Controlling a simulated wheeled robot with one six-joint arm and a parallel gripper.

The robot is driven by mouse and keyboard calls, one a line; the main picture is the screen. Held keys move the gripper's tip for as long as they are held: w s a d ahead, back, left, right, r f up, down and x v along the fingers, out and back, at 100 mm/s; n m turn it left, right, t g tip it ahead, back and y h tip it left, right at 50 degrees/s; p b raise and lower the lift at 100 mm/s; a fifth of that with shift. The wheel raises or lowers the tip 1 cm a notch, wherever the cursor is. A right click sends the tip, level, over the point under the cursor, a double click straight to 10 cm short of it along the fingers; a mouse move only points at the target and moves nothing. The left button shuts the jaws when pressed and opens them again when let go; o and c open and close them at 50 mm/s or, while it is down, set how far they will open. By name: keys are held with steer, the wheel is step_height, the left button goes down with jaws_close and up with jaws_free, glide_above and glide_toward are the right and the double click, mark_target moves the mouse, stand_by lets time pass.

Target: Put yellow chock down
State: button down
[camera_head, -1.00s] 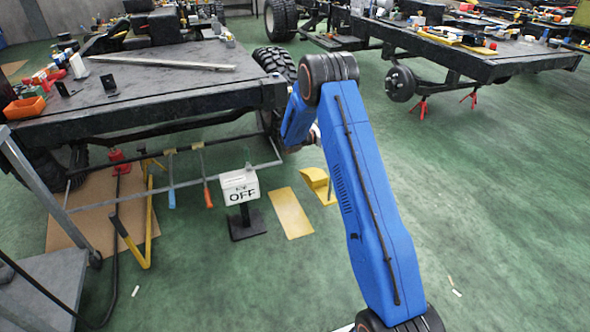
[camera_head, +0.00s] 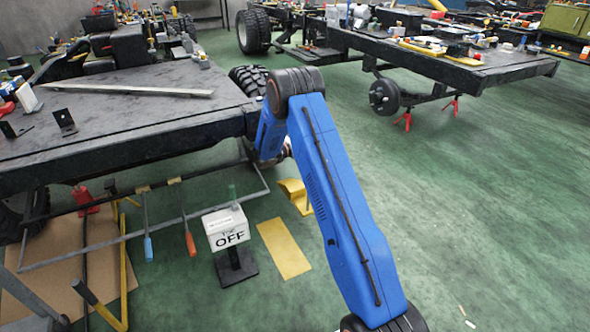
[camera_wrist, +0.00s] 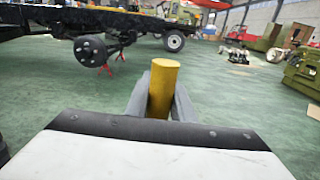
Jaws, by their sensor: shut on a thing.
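In the wrist view, a yellow rounded upright part (camera_wrist: 164,86), which looks like part of the chock, stands between the two grey fingers of my gripper (camera_wrist: 160,98). My gripper is shut on it. In the head view my gripper is mostly hidden behind the arm.
A flat yellow plate (camera_head: 284,248) lies on the green floor beside a white OFF sign box (camera_head: 226,229) on a black stand. A dark truck bed (camera_head: 120,105) with a tyre is at left. A second chassis (camera_head: 440,68) stands at back right.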

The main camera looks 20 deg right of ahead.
step_height(320, 180, down, 12)
steer(key=w, duration=1.3)
steer(key=shift+a+f, duration=0.2)
steer(key=shift+f, duration=0.1)
stand_by(0.4)
steer(key=shift+f, duration=0.1)
steer(key=c, duration=1.5)
jaws_free()
steer(key=shift+f, duration=0.1)
steer(key=shift+c, duration=0.2)
steer(key=a, duration=1.2)
steer(key=shift+s, duration=0.3)
